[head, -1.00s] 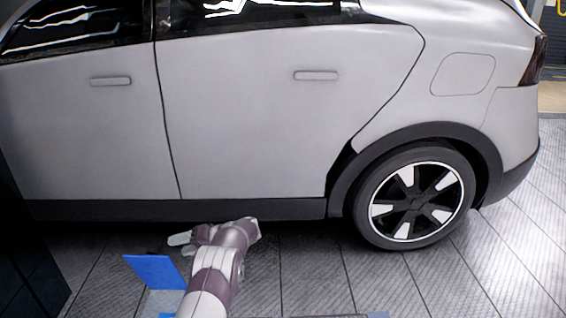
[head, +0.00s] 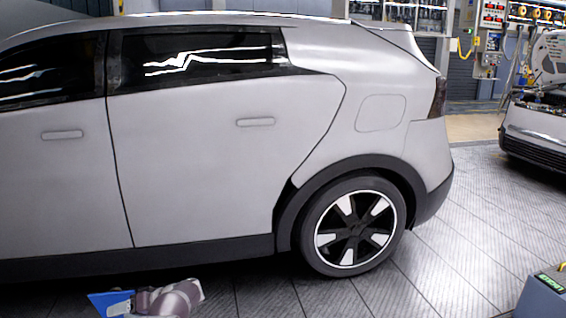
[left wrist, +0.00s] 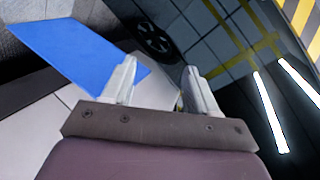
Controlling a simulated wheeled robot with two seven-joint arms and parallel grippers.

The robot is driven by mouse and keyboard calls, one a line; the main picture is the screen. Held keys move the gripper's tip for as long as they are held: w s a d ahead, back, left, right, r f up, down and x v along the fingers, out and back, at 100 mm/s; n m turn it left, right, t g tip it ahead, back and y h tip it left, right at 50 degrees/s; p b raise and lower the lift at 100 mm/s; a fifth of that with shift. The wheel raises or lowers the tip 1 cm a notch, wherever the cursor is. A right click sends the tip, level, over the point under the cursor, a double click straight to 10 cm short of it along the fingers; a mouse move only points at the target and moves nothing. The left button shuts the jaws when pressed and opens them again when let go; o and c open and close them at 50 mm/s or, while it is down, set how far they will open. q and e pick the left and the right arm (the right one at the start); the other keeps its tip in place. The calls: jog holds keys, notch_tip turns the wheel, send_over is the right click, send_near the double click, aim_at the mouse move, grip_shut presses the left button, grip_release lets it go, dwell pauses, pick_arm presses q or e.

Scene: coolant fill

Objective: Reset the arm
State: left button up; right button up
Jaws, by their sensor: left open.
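My left gripper (left wrist: 160,82) is open in the left wrist view, with its two pale fingers apart and nothing between them. In the head view my left arm shows at the bottom left edge, and the gripper (head: 128,302) there is small and partly hidden. A blue panel (head: 104,301) is beside it. The same panel (left wrist: 72,48) shows beyond the left finger in the left wrist view; I cannot tell whether they touch. My right gripper is in neither view.
A silver car (head: 200,160) fills the left and middle of the head view, its rear wheel (head: 355,228) toward me. Another car (head: 540,125) with its hood up stands at the right. A grey box (head: 545,292) is at the bottom right. The tiled floor (head: 470,220) between is clear.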

pick_arm(q)
jog(key=w+d+f+m+t+h, duration=0.2)
jog(key=w+d+f+t+h, duration=0.35)
jog(key=w+d+t, duration=0.35)
jog(key=s+d+r+m+g+h, duration=0.25)
jog(key=s+d+h, duration=0.55)
jog(key=s+d, duration=0.65)
jog(key=s+d+r+m+g, duration=0.1)
jog(key=s+d+r+g, duration=0.1)
jog(key=s, duration=0.6)
jog(key=s+d+r+m+g, duration=0.1)
jog(key=s+r, duration=0.2)
jog(key=s, duration=0.6)
jog(key=s+d+r+m+g, duration=0.1)
jog(key=s+d+r+g, duration=0.1)
jog(key=s, duration=0.6)
notch_tip(320, 180, up, 16)
jog(key=w+t+p, duration=0.1)
jog(key=p, duration=1.3)
jog(key=shift+d, duration=0.4)
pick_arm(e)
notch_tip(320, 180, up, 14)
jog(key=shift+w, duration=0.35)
